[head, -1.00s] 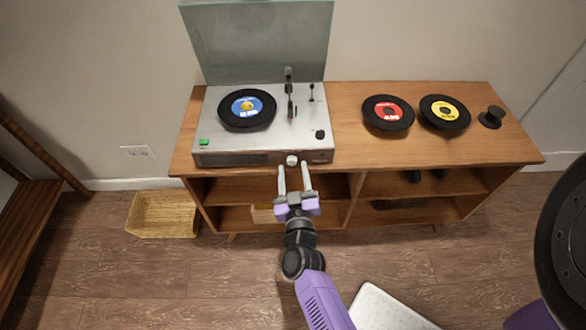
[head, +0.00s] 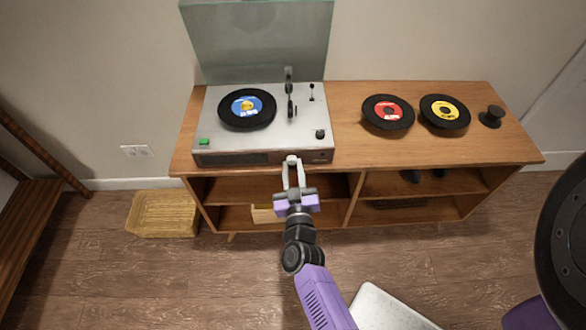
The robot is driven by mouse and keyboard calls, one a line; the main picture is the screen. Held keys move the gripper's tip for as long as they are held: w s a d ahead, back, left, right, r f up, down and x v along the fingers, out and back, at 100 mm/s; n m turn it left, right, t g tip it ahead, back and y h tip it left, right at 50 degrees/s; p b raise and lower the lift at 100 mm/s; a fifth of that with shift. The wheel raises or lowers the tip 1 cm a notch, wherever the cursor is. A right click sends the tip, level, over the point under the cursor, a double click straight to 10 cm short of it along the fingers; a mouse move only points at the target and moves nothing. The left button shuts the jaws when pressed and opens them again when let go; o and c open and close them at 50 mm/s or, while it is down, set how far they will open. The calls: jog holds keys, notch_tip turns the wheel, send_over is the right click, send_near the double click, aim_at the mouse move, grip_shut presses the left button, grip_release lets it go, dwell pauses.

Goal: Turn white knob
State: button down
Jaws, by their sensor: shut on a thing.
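The white knob (head: 292,158) is on the front face of the silver record player (head: 220,158), right of its middle. My gripper (head: 292,166) reaches up to it from the front, its two pale fingers closed on the knob's sides. The fingers partly cover the knob, so any mark on it cannot be seen. A record with a blue label (head: 246,110) lies on the platter, and the clear lid (head: 260,42) stands open.
The record player stands on a wooden cabinet (head: 350,150). Records with red (head: 388,112) and yellow (head: 445,112) labels and a black round object (head: 491,117) lie to the right. A wicker basket (head: 163,214) is on the floor at left.

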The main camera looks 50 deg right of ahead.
jog(key=m, duration=0.6)
jog(key=shift+w, duration=0.1)
jog(key=m+b, duration=0.1)
jog(key=m, duration=0.4)
jog(key=shift+m+h, duration=0.3)
dwell(0.4)
jog(key=c, duration=1.2)
grip_release()
jog(key=shift+a, duration=0.1)
jog(key=shift+b+v, duration=0.35)
jog(key=shift+v, duration=3.55)
